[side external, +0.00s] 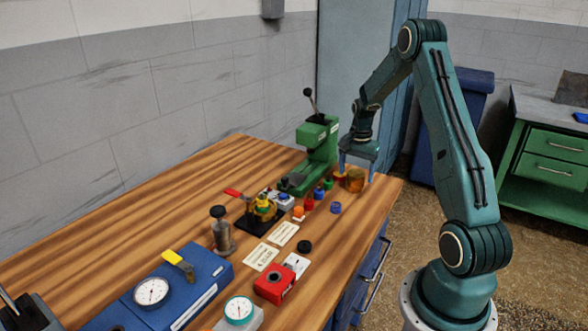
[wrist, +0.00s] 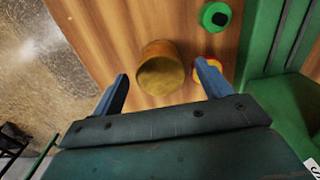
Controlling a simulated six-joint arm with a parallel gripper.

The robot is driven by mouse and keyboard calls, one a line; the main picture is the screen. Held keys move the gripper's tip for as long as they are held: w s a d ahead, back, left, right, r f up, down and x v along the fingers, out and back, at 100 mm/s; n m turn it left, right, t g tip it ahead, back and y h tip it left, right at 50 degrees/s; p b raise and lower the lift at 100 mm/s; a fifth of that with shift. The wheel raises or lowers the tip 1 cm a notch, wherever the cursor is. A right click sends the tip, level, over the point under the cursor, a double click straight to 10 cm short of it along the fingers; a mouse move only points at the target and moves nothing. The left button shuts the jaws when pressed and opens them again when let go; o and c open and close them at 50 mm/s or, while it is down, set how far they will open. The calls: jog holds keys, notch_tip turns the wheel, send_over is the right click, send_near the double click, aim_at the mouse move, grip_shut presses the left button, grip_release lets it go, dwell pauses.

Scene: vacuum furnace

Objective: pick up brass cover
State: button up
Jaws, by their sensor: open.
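The brass cover (side external: 355,180) is a short golden-brown cylinder standing on the wooden bench near its far right corner. In the wrist view the brass cover (wrist: 161,70) shows between and just beyond my two blue fingers. My gripper (side external: 358,168) is open above the cover, with one finger to each side of it in the side view. The wrist view also shows my gripper (wrist: 160,85) with wide-apart fingers and nothing held. I cannot tell the exact height of the fingertips over the bench.
A green press (side external: 318,150) stands close by to the left. A red-and-yellow part (wrist: 207,70) lies beside the right finger, and a green round part (wrist: 215,16) lies farther off. Several small coloured parts, gauges and a red box (side external: 274,284) occupy the bench. The bench edge is close on the right.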

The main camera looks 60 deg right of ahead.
aim_at(356, 173)
jog(key=shift+f, duration=1.65)
jog(key=c, duration=1.2)
jog(key=shift+r, duration=0.1)
notch_tip(356, 173, up, 20)
jog(key=shift+w, duration=0.1)
